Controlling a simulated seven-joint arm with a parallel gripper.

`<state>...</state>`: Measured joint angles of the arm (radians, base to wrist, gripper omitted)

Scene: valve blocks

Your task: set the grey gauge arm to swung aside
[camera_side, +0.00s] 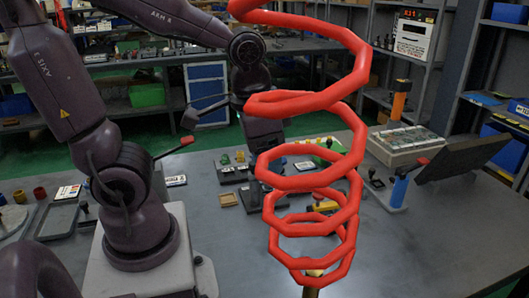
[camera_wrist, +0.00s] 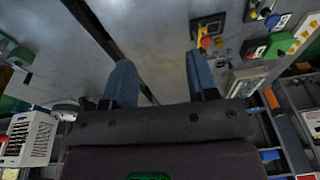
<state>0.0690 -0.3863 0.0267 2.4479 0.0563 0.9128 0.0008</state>
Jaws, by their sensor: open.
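My gripper (camera_wrist: 159,62) is open in the wrist view. Its two blue-grey fingers are apart and nothing shows held between them. In the side view the end of my arm hangs above the table, partly hidden behind a red coil. I cannot pick out the grey gauge arm with certainty in either view. In the side view a thin dark lever with a red tip (camera_side: 186,141) stands beside my arm's base. In the wrist view a yellow-handled fitting with a red part (camera_wrist: 206,42) lies beyond the right finger.
The red coiled hose (camera_side: 310,183) hides much of the middle of the side view. A dark slanted panel (camera_side: 465,155) and a blue post (camera_side: 399,190) stand at right. A green block (camera_wrist: 279,45) is at the wrist view's right. The table's front right is clear.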

